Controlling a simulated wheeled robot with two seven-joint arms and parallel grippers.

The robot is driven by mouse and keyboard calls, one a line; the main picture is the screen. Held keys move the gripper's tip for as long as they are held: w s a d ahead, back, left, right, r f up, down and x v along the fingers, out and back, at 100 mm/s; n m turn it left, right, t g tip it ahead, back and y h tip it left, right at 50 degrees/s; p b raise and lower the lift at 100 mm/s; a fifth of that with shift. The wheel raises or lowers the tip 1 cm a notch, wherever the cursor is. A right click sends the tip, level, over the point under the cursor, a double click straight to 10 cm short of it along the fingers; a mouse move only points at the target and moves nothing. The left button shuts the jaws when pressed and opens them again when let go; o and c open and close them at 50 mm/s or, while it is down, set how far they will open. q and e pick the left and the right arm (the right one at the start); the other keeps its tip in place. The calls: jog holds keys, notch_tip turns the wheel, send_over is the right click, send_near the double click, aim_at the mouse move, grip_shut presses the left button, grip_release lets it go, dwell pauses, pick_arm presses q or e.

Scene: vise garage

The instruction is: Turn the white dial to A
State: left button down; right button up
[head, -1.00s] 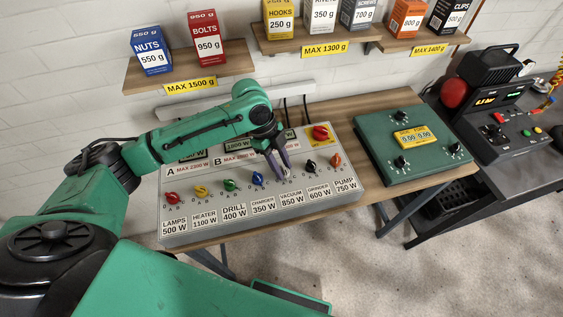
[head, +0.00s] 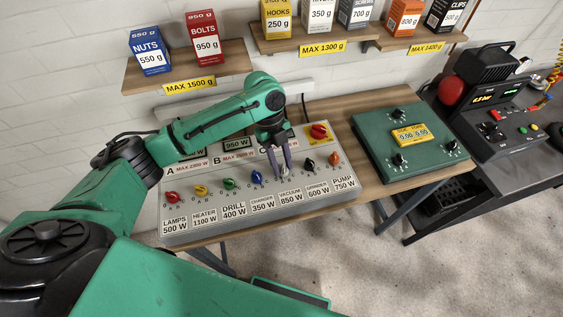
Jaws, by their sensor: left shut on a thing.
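The grey power panel (head: 215,222) lies on the wooden bench with a row of coloured dials. The white dial (head: 284,171) is above the "VACUUM 850 W" label, between the blue dial (head: 257,177) and the black dial (head: 309,164). My left gripper (head: 281,172) reaches down from above with its purple fingers on either side of the white dial and is shut on it. The fingers partly cover the dial, so its pointing direction cannot be told. Display B (head: 237,144) reads about 950 W. Display A is mostly hidden behind my arm. My right gripper is not in view.
Red, yellow and green dials are to the left on the panel; an orange dial (head: 333,159) and a larger red knob (head: 318,131) are to the right. A green scale box (head: 410,145) stands right of the panel. Shelves with boxes hang above.

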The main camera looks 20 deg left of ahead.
pick_arm(q)
jog(key=c, duration=0.5)
grip_release()
jog(key=shift+c, duration=0.2)
jog(key=shift+r, duration=0.1)
jog(key=shift+w+a+r, duration=0.1)
jog(key=shift+w+r, duration=0.1)
jog(key=shift+r, duration=0.1)
jog(key=b+v, duration=0.2)
jog(key=v, duration=0.4)
jog(key=shift+r, duration=0.4)
